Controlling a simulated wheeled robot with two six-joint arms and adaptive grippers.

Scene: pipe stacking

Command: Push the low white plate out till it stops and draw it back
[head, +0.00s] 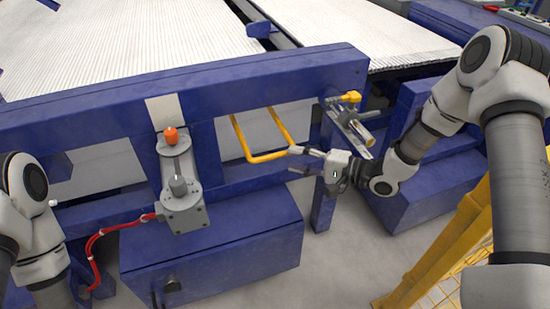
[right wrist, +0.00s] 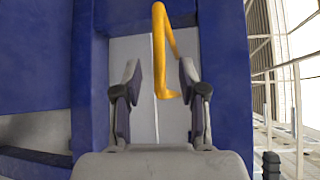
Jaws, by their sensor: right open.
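A yellow U-shaped bar (head: 268,156) hangs from the blue cross-beam in the head view. In the right wrist view the yellow bar (right wrist: 160,50) shows end-on, between the fingers in the picture. My right gripper (head: 293,161) is open at the bar's lower right corner, its upper finger at or very near the bar; I cannot tell if they touch. The gripper also shows in the right wrist view (right wrist: 160,80). A small white plate (head: 164,111) lies on the beam; I cannot tell which part is the low white plate. My left gripper is out of view.
A grey lever unit with an orange knob (head: 171,135) stands left of the bar, with a red cable (head: 108,230). A yellow-topped metal fitting (head: 350,98) sits right of it. A blue box (head: 215,255) is below; yellow fencing (head: 440,245) is at lower right.

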